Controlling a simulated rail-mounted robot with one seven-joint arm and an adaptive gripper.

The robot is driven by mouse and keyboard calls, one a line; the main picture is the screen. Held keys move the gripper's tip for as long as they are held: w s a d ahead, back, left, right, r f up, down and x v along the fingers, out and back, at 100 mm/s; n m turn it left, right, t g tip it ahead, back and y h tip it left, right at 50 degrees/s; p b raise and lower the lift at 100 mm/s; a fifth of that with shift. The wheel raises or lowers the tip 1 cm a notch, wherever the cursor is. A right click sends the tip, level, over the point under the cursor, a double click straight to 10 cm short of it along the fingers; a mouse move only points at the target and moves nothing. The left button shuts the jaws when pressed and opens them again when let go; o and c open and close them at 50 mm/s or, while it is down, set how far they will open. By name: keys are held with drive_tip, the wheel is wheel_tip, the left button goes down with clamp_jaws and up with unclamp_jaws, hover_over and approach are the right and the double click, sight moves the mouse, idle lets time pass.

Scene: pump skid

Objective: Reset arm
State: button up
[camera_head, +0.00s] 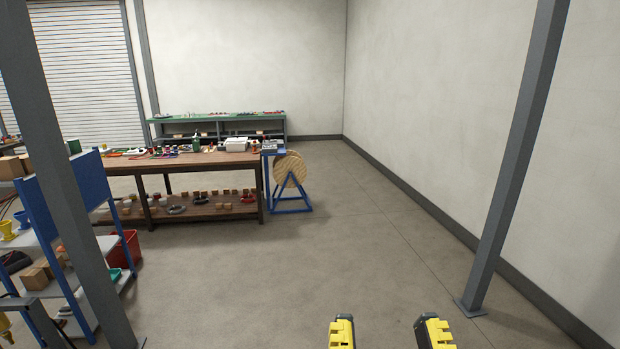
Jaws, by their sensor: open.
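My gripper (389,333) shows at the bottom edge of the head view, right of the middle. Its two yellow fingertips with dark edges stand well apart. The gap between them is empty and shows only the floor behind. The rest of my gripper and arm is cut off below the frame. Nothing touches the fingers.
A grey post (515,160) stands to the right and another (60,170) at the left. A blue-framed shelf cart (112,208) is at left. Behind are a wooden workbench (150,168), a cable reel (289,170) and a green-topped bench (215,117). The middle floor (300,265) is clear.

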wheel_tip(320, 180, up, 27)
drive_tip(key=p, duration=2.3)
drive_tip(key=shift+f, duration=0.1)
